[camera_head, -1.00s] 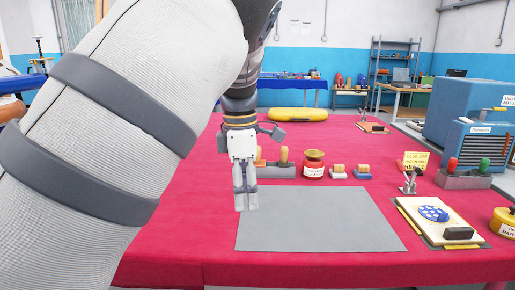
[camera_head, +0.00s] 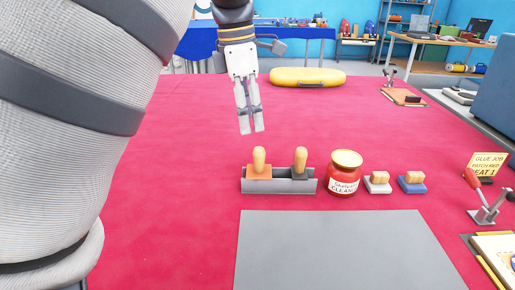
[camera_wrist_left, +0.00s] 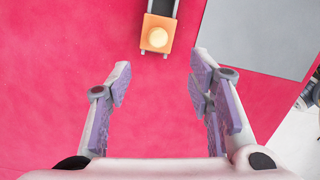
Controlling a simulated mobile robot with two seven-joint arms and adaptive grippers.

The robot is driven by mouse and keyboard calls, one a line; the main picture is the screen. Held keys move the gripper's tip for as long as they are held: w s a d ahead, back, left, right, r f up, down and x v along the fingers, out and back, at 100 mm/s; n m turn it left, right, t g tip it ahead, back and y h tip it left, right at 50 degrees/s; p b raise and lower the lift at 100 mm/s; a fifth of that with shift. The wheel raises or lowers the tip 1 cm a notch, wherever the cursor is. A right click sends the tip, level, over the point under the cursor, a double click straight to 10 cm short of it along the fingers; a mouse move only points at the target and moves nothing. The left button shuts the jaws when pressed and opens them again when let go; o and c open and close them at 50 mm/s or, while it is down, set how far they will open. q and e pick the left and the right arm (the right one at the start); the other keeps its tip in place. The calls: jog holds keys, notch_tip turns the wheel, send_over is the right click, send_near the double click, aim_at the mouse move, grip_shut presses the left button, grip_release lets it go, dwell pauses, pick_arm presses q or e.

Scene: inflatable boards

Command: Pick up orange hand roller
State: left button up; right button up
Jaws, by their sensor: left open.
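The orange hand roller (camera_head: 259,168) stands upright in the left end of a grey holder (camera_head: 280,186), its wooden handle pointing up. In the left wrist view the orange roller (camera_wrist_left: 157,35) shows from above at the top middle, ahead of the fingers. My left gripper (camera_head: 250,131) hangs above the red table, apart from the roller and a little left of and above it in the head view. In the left wrist view the left gripper (camera_wrist_left: 158,85) is open with nothing between its fingers. My right gripper is not in view.
A dark roller with a wooden handle (camera_head: 300,162) stands in the same holder. A red jar (camera_head: 344,174) and two wooden-handled blocks stand to the right. A grey mat (camera_head: 335,252) lies in front. The red table (camera_head: 160,180) is clear left of the holder.

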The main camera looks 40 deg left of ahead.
aim_at(258, 148)
pick_arm(q)
jog(key=f, duration=0.4)
jog(key=w+f, duration=0.1)
jog(key=f, duration=0.2)
jog(key=w+d+f, duration=0.1)
jog(key=f, duration=0.3)
jog(key=shift+d+f, duration=0.1)
jog(key=shift+f, duration=0.2)
grip_shut()
